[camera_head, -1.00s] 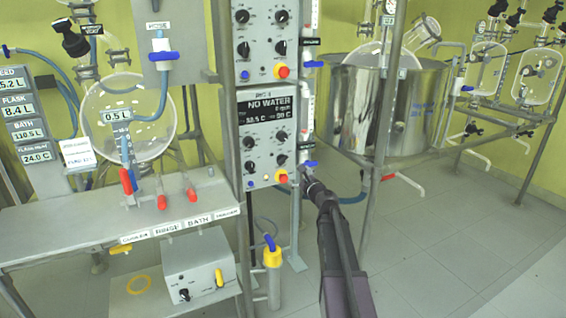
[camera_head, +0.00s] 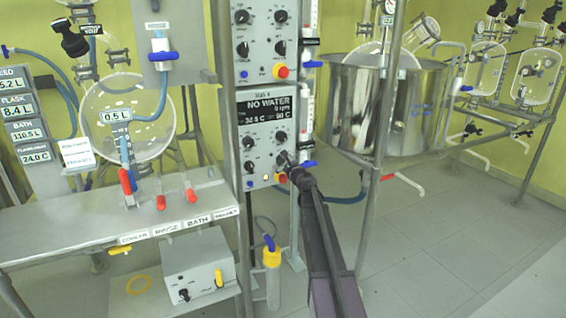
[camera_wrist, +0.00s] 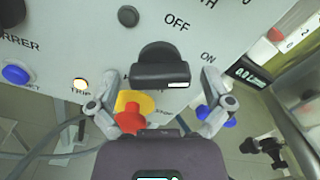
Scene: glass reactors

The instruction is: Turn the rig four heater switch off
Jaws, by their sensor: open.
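In the wrist view a black heater knob (camera_wrist: 165,66) stands out from the grey panel, with OFF printed above it and ON to its upper right. A white mark shows on the right part of its near edge. My gripper (camera_wrist: 160,77) is open, one finger on each side of the knob, with gaps visible on both sides. In the head view my gripper (camera_head: 286,160) is at the lower right of the control panel (camera_head: 243,165) and covers the knob there. The panel's display (camera_head: 268,115) reads NO WATER; the rig label above it is too small to read surely.
A red button on a yellow base (camera_wrist: 133,115) lies just below the knob, near the left finger. A blue valve handle (camera_wrist: 218,115) is close to the right finger. A lit TRIP lamp (camera_wrist: 80,86) and a blue button (camera_wrist: 16,75) are to the left. A steel vessel (camera_head: 390,105) stands right.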

